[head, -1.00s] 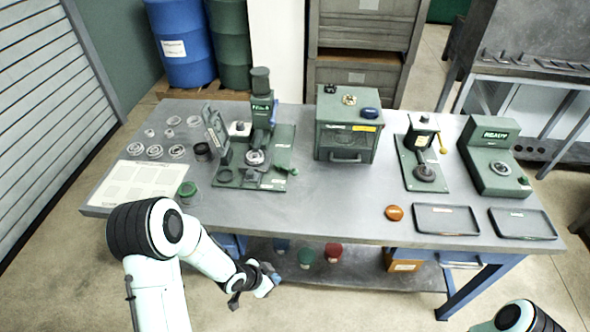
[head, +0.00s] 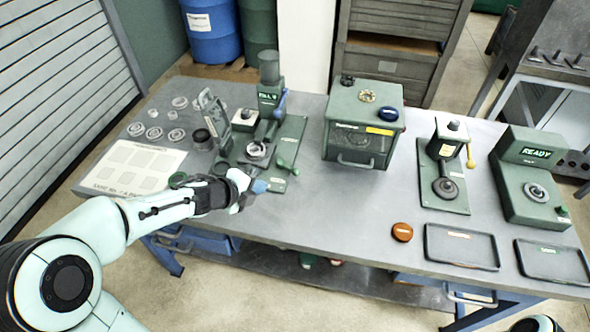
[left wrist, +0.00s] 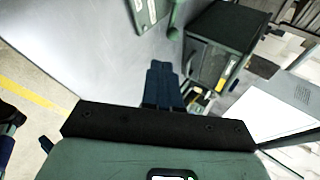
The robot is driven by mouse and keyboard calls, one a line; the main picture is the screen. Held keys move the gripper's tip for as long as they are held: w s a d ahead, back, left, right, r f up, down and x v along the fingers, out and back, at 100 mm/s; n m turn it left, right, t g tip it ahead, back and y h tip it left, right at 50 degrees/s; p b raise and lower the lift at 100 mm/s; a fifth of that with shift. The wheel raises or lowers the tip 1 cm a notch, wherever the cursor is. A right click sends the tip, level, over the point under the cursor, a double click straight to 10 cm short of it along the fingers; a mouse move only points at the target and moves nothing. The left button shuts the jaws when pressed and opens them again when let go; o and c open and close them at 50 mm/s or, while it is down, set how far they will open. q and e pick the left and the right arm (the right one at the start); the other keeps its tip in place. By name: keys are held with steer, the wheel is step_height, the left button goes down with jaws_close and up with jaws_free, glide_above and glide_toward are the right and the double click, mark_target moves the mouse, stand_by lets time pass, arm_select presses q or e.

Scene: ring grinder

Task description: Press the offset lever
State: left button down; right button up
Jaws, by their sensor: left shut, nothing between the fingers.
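A green machine with a blue lever (head: 281,104) on its upright column (head: 269,85) stands at the left of the bench. A short green lever with a round knob (head: 282,164) sits at the right front of its base plate (head: 293,130); it also shows at the top of the left wrist view (left wrist: 174,30). No label tells which is the offset lever. My left gripper (head: 260,187) is shut and empty, in front of the base plate and close to the green lever, apart from it in the left wrist view (left wrist: 162,82).
A green box with a window (head: 350,145) stands right of the machine. Further right are a small press with a yellow lever (head: 470,152) and a READY unit (head: 535,190). Metal rings (head: 154,133) and a paper sheet (head: 125,169) lie left. The front middle of the bench is clear.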

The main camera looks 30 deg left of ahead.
arm_select(q)
steer(key=shift+s, duration=0.15)
arm_select(e)
steer(key=shift+s, duration=0.15)
steer(key=shift+s, duration=0.1)
arm_select(q)
steer(key=b, duration=0.4)
glide_toward(288, 167)
steer(key=d+f, duration=0.1)
steer(key=s+d+f, duration=0.1)
steer(key=d+f, duration=0.1)
steer(key=shift+d+f, duration=0.3)
steer(key=shift+w+d, duration=0.25)
steer(key=shift+w, duration=0.95)
steer(key=shift+w+d, duration=0.15)
steer(key=shift+w, duration=0.5)
arm_select(e)
steer(key=f, duration=0.1)
steer(key=s+f, duration=0.1)
steer(key=f, duration=0.1)
steer(key=s+f, duration=0.1)
steer(key=shift+s+f, duration=0.1)
steer(key=shift+f, duration=0.05)
arm_select(q)
steer(key=shift+w+d, duration=0.1)
steer(key=shift+d, duration=0.05)
arm_select(e)
steer(key=shift+a, duration=0.1)
